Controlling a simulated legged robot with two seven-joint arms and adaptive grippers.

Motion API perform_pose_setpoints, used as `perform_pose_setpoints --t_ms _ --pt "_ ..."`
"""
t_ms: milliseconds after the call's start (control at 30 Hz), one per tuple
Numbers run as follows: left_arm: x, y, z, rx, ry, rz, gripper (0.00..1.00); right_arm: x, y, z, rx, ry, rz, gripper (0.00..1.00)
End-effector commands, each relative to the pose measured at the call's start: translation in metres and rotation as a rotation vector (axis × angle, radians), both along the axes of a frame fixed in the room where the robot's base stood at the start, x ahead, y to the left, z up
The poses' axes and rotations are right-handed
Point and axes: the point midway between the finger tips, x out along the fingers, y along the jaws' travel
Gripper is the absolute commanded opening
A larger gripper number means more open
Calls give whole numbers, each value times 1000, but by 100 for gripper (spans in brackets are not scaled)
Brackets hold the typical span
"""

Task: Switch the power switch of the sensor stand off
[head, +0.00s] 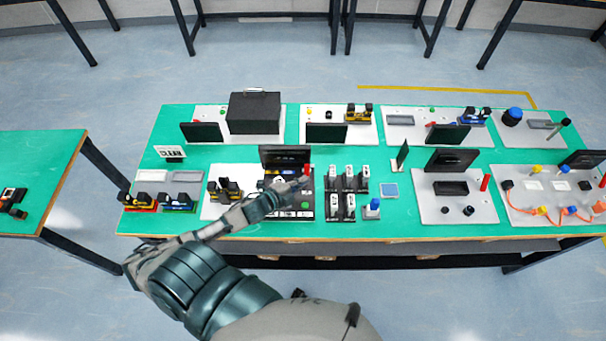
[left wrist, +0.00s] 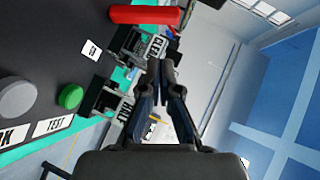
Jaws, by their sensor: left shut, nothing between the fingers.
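A black station (head: 305,214) with an upright dark screen (head: 284,155), a red post (head: 307,169) and a green button (head: 305,206) stands mid-table; I cannot tell for sure that it is the sensor stand. My left gripper (head: 303,181) is over this station, close to the red post, and hides part of it. In the left wrist view my left gripper (left wrist: 160,70) is shut and empty. That view shows a red cylinder (left wrist: 145,15), a green button (left wrist: 70,96), a grey round button (left wrist: 17,98) and a TEST label (left wrist: 53,126) on a dark panel. I cannot make out the power switch.
Black holders with white parts (head: 347,180) stand just right of the station, beside a blue-topped item (head: 372,207). A grey station (head: 455,207) is further right. A CLEAN sign (head: 170,152) stands at the left. Bare green tabletop (head: 400,228) shows along the front edge.

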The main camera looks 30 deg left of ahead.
Motion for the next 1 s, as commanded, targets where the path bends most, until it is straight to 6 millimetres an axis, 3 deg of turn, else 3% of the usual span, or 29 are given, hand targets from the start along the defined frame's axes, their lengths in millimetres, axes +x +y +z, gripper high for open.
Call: perform_pose_setpoints --t_ms 100,300,700,1000 --pt "17 8 -7 2 0 2 0 0 -1 0 -1 1 1 81" --pt "31 17 -15 0 0 1 0 -1 -3 0 -4 1 2 81" --pt "33 17 -16 1 2 0 0 -2 -3 1 -4 3 3 81" --pt "48 28 -17 -36 62 4 0 -1 -4 23 -5 1 3 81"
